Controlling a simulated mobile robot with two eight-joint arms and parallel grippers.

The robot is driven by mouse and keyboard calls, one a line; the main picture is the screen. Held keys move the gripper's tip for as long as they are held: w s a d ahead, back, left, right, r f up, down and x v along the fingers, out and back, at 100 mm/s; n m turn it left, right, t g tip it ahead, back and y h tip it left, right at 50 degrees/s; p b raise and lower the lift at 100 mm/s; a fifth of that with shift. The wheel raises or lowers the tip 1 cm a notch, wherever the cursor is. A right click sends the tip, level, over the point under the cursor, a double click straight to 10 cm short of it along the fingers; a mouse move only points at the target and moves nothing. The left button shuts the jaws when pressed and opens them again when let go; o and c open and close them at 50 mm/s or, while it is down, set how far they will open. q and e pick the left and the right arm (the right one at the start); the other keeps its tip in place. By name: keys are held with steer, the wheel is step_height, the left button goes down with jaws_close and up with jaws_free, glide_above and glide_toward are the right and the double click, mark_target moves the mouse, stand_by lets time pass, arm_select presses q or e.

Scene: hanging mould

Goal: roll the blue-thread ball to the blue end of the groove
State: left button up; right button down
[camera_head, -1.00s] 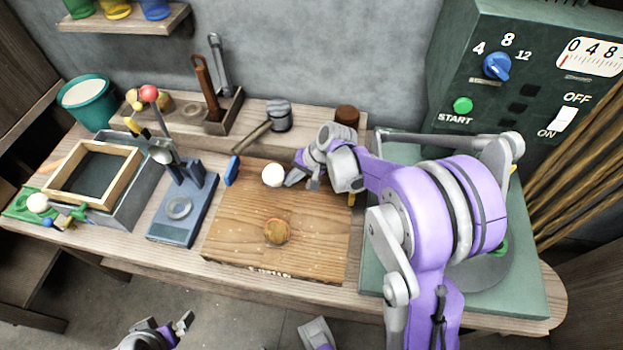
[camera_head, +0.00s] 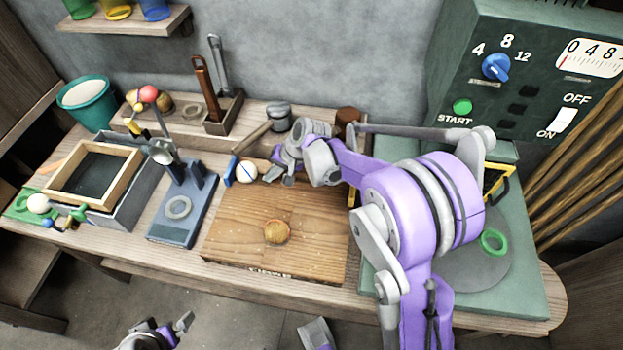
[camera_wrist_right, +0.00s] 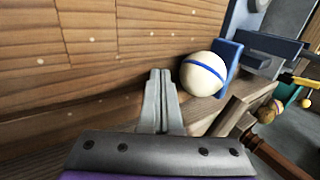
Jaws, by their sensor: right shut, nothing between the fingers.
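The white ball with a blue thread (camera_head: 246,172) sits at the back left corner of the wooden board (camera_head: 310,215), right beside the blue end piece (camera_head: 230,170). In the right wrist view the ball (camera_wrist_right: 202,74) appears against or very close to the blue end piece (camera_wrist_right: 228,62); its blue band shows. My right gripper (camera_head: 272,176) is shut and empty, just right of the ball. The wrist view shows its closed fingers (camera_wrist_right: 160,92) beside the ball, with a small gap. My left gripper (camera_head: 184,322) is low at the bottom edge, its jaws apart.
A mallet (camera_head: 270,125) lies behind the ball, near a tool rack (camera_head: 225,110). A blue-grey stand (camera_head: 182,205) is left of the board. A round wooden knob (camera_head: 277,232) is on the board. The green machine (camera_head: 530,270) fills the right.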

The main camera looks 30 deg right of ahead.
steer(key=shift+s+d+r, duration=0.45)
steer(key=shift+s+d, duration=0.1)
steer(key=shift+d, duration=0.1)
step_height(320, 180, up, 7)
steer(key=p, duration=0.5)
steer(key=s+r+n+h+p, duration=0.1)
steer(key=s+r+n+h, duration=0.1)
steer(key=s, duration=1)
steer(key=s+r+n+t+h+p, duration=0.1)
steer(key=s+r+n, duration=0.4)
steer(key=s, duration=0.7)
steer(key=shift+a+n+h+p, duration=0.45)
steer(key=shift+h+p, duration=0.2)
steer(key=shift+h, duration=0.35)
